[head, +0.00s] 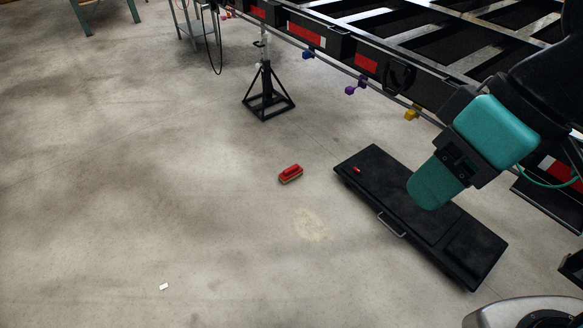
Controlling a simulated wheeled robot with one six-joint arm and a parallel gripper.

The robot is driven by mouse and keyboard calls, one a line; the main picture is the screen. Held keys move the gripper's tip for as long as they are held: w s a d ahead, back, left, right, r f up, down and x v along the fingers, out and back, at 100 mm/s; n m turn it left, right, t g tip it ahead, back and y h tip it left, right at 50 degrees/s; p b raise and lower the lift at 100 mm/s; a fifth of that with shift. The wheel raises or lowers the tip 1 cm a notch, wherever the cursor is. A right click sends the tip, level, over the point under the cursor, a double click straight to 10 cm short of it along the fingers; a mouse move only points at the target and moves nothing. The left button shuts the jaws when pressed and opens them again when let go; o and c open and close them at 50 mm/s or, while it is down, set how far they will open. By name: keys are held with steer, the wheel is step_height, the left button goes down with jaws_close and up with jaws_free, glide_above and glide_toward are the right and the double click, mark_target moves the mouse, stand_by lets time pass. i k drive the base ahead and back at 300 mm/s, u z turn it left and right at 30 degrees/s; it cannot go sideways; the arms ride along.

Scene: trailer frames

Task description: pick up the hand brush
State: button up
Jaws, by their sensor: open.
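A small red block-shaped object with a raised grip on top and a paler lower edge, which looks like the hand brush (290,173), lies on the concrete floor near the middle of the head view. It rests apart from everything else, just left of a black flat board. My arm, with teal covers, reaches in from the right above that board. My gripper's fingers do not show in this view. Nothing covers the brush.
The black board (385,200), with a side handle and a small red item (357,169) on it, lies on the floor. A black jack stand (267,98) stands under the trailer frame (335,45). A small white piece (163,287) lies at lower left. The left floor is mostly clear.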

mark_target(290, 173)
steer(key=u, duration=0.5)
steer(key=i, duration=2.55)
steer(key=z, duration=0.4)
